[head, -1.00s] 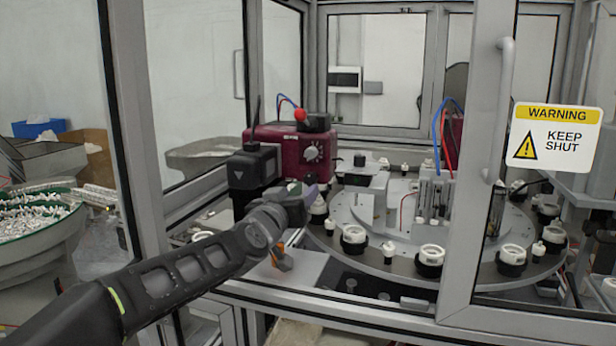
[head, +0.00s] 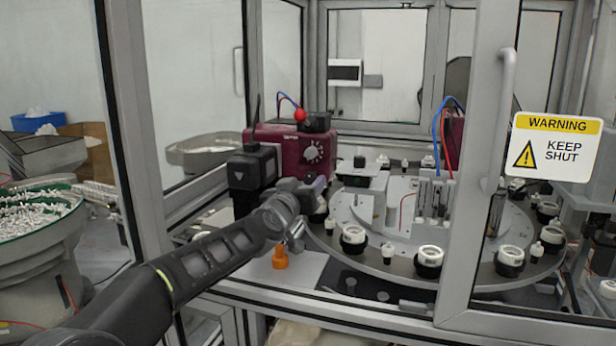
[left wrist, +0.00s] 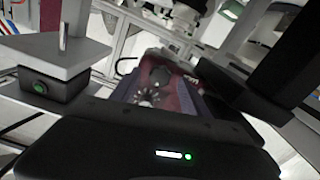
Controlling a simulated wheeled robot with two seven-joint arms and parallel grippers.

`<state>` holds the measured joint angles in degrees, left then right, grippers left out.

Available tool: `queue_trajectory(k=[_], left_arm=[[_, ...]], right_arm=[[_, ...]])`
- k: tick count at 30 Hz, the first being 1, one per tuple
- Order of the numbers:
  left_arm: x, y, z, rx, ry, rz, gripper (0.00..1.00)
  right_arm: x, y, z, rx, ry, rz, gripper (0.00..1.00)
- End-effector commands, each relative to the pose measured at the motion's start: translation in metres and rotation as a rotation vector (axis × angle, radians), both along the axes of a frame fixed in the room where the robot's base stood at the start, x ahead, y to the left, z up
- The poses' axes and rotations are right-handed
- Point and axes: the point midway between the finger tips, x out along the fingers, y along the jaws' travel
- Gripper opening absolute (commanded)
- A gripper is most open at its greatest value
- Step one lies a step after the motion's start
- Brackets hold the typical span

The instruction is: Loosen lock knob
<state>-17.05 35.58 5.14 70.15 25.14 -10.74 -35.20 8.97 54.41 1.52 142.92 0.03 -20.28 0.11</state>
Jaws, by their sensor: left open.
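I cannot tell from the look alone which is the lock knob. My left gripper (head: 316,186) is open, at the end of the arm below the maroon unit, partly hidden by my wrist. No contact is visible. My right gripper is not in view.
A black box (head: 252,168) stands beside the maroon unit. A round turntable (head: 375,262) with several white-and-black holders is to the right. A door frame (head: 480,150) with a warning sign (head: 553,147) stands in front. A part bowl (head: 40,235) is at the left.

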Motion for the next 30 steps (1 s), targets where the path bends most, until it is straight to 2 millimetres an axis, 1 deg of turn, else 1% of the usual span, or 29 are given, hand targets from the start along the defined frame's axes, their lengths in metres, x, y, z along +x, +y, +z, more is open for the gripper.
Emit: queue_trajectory(k=[1, 6, 14, 17, 30], left_arm=[[0.006, -0.002, 0.002, -0.001, 0.001, 0.000, 0.53], [0.017, -0.006, 0.001, 0.000, 0.001, 0.000, 0.53], [0.018, -0.006, 0.000, 0.000, 0.000, 0.000, 0.53], [0.018, -0.006, 0.000, 0.000, 0.000, 0.000, 0.47], [0.018, -0.006, 0.000, 0.000, 0.000, 0.000, 0.11]], right_arm=[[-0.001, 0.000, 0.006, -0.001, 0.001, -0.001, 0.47], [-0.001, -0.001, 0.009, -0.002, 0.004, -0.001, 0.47], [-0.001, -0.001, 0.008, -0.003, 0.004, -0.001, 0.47], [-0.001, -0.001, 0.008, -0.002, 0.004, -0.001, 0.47], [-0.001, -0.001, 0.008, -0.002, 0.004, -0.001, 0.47]])
